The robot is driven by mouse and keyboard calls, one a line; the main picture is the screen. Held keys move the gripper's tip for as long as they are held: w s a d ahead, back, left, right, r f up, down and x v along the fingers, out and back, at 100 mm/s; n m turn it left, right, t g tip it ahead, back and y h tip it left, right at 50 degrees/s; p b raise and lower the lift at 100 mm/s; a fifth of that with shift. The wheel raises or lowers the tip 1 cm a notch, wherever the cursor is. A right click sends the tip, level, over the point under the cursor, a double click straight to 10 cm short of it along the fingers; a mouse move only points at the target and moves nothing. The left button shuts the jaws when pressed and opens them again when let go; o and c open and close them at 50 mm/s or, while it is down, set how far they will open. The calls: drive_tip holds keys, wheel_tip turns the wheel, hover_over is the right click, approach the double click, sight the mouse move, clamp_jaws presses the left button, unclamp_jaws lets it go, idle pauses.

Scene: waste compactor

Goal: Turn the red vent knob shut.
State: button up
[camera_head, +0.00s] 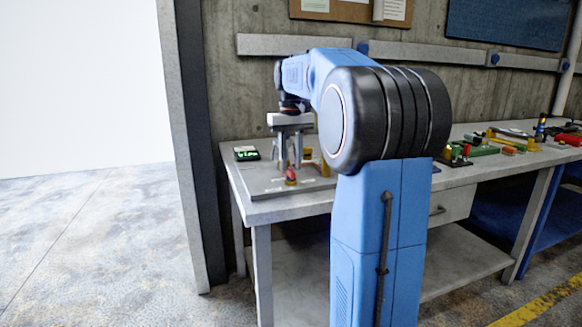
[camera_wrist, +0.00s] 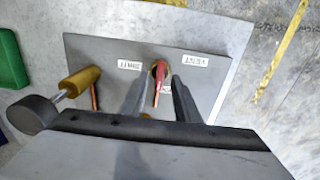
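The red vent knob (camera_head: 291,172) stands on a grey panel (camera_head: 262,184) on the workbench, with a yellow base under it. In the wrist view the red knob (camera_wrist: 161,72) is a narrow lever over a round yellowish base, between two white labels (camera_wrist: 129,65) whose text is upside down. My gripper (camera_head: 290,163) points down over the knob. In the wrist view my gripper (camera_wrist: 159,82) has its two fingers apart, one on each side of the knob, with gaps visible. Contact with the knob cannot be made out. The knob's lower part is partly hidden.
A brass-coloured fitting (camera_wrist: 80,81) stands left of the knob in the wrist view, close to a dark round part. A small display with green digits (camera_head: 246,153) sits at the bench's back left. Several tools lie on the bench at right. My arm hides the bench's middle.

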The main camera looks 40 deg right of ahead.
drive_tip(key=shift+f, duration=0.95)
clamp_jaws()
